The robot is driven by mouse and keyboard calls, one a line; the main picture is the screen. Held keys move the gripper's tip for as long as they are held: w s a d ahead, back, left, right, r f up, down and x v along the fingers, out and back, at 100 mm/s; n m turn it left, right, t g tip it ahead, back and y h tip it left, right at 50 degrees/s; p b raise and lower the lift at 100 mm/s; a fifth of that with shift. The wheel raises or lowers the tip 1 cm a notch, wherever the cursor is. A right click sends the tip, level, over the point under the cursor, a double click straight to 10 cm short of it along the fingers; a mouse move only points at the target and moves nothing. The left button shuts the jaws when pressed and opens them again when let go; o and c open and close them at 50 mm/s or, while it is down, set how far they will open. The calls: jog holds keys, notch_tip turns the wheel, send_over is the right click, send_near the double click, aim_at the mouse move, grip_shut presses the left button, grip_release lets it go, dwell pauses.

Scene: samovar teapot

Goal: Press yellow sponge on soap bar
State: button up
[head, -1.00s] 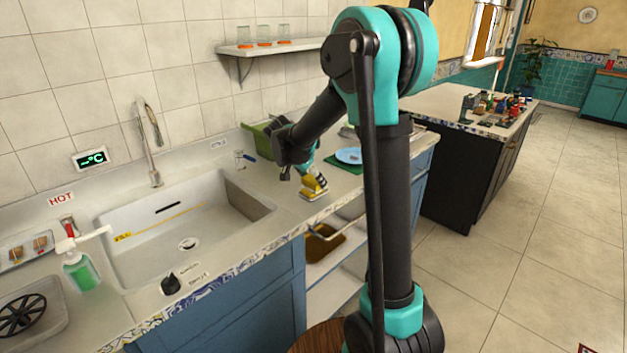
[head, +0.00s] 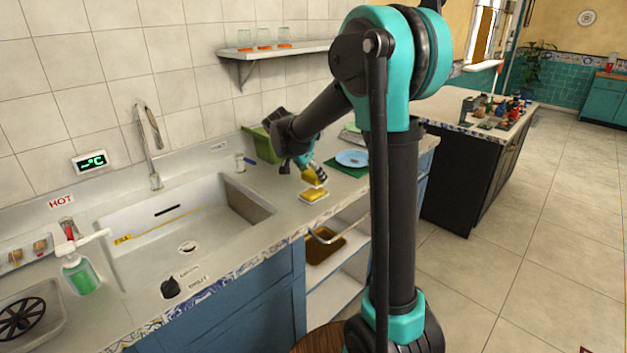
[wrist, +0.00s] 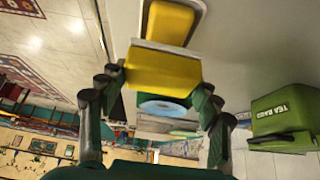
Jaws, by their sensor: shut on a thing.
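My gripper (head: 306,164) is over the counter right of the sink, and its fingers also show in the wrist view (wrist: 160,84). It is shut on the yellow sponge (wrist: 160,72), which also shows in the head view (head: 313,176). The yellow soap bar (head: 313,193) lies in a pale dish (head: 308,201) on the counter. In the wrist view the soap bar (wrist: 170,22) is at the top, just beyond the sponge. In the head view the sponge is tilted above the soap bar with a small gap between them.
The sink (head: 130,222) is to the left. A green tea bags box (wrist: 285,112) stands behind my gripper. A blue plate (head: 352,158) on a green mat (head: 340,169) lies to the right. The counter's front edge is close to the soap dish.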

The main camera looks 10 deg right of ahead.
aim_at(314, 173)
jog(key=shift+r, duration=1.9)
jog(key=shift+s, duration=0.1)
